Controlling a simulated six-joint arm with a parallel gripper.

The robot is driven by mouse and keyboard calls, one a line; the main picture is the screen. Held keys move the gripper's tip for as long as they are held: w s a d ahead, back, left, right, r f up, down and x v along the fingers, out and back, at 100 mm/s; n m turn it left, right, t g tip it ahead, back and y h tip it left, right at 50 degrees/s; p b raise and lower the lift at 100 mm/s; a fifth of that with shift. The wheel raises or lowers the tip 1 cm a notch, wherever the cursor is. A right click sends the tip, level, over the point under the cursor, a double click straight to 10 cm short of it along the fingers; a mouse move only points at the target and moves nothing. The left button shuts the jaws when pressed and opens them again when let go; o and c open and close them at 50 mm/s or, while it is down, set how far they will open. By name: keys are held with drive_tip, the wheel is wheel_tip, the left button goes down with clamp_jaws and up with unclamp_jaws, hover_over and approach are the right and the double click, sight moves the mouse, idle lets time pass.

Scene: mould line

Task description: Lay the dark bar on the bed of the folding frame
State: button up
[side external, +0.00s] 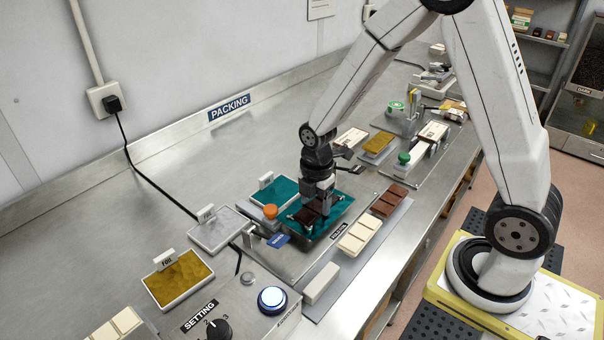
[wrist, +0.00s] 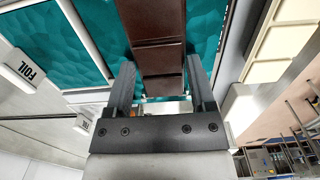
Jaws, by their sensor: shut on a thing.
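My gripper (side external: 318,208) is shut on the dark bar (side external: 305,214), a dark brown segmented bar, just over the teal sheet on the folding frame's bed (side external: 323,226). In the wrist view the bar (wrist: 158,45) runs lengthwise between the two fingers (wrist: 160,75), with teal foil (wrist: 105,30) on both sides beneath it. The bar looks level and close to the foil; I cannot tell whether it touches. The gripper hides part of the bar and bed in the side view.
A brown bar (side external: 388,200), a cream bar (side external: 359,238) and a pale block (side external: 321,283) lie in a row at right. Teal (side external: 272,190), silver (side external: 218,232) and gold (side external: 178,279) foil trays stand at left. An orange knob (side external: 270,212) stands beside the frame.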

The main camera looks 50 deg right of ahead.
drive_tip(key=o, duration=1.2)
drive_tip(key=shift+r, duration=3.95)
drive_tip(key=m, duration=0.1)
drive_tip(key=s+m, duration=0.1)
drive_tip(key=m, duration=0.1)
drive_tip(key=s+m, duration=0.1)
drive_tip(key=shift+a+f+m+t, duration=0.15)
drive_tip(key=shift+a+m+t, duration=0.15)
drive_tip(key=shift+t, duration=0.1)
drive_tip(key=s+f+m+t, duration=0.1)
drive_tip(key=s+m, duration=0.5)
drive_tip(key=m, duration=0.7)
drive_tip(key=shift+a+t, duration=0.4)
drive_tip(key=shift+a, duration=0.05)
